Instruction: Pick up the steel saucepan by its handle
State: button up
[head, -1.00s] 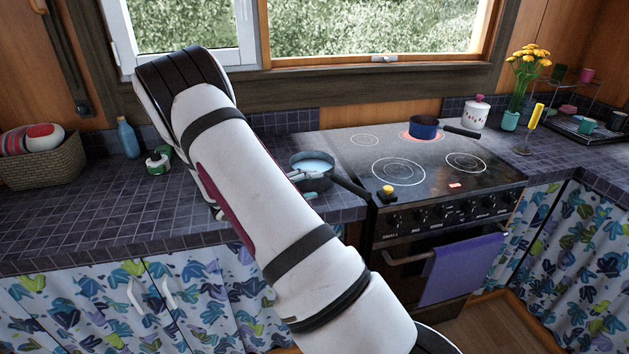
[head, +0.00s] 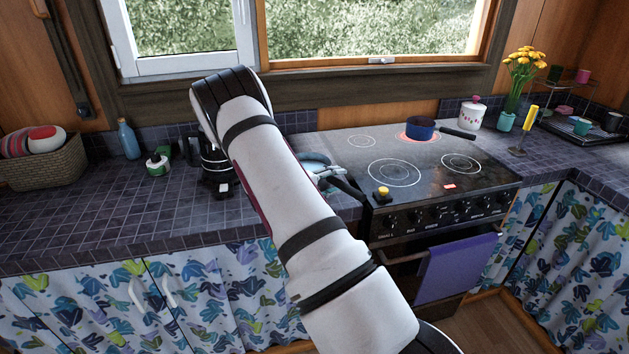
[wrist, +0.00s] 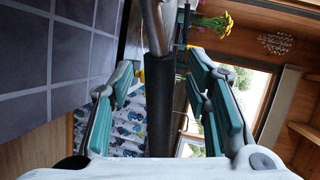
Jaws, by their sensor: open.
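The steel saucepan (head: 312,157) stands on the tiled counter left of the stove, mostly hidden behind my arm in the head view. Its dark handle (wrist: 161,115), with a bare metal neck (wrist: 154,25), runs up the middle of the wrist view. My gripper (wrist: 166,78) is open, with one teal-padded finger on each side of the handle. I see gaps between the pads and the handle. In the head view my gripper (head: 333,180) is by the handle at the counter's right end, partly covered by my arm.
A blue pan (head: 421,128) sits on a glowing rear burner of the stove (head: 425,160). A yellow-topped item (head: 383,191) stands at the stove's front left corner. A green-and-white item (head: 157,163), a blue bottle (head: 128,139) and a basket (head: 50,168) are on the left counter, whose front is clear.

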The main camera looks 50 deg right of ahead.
grip_shut()
jog(key=shift+r, duration=0.1)
jog(key=shift+r, duration=0.15)
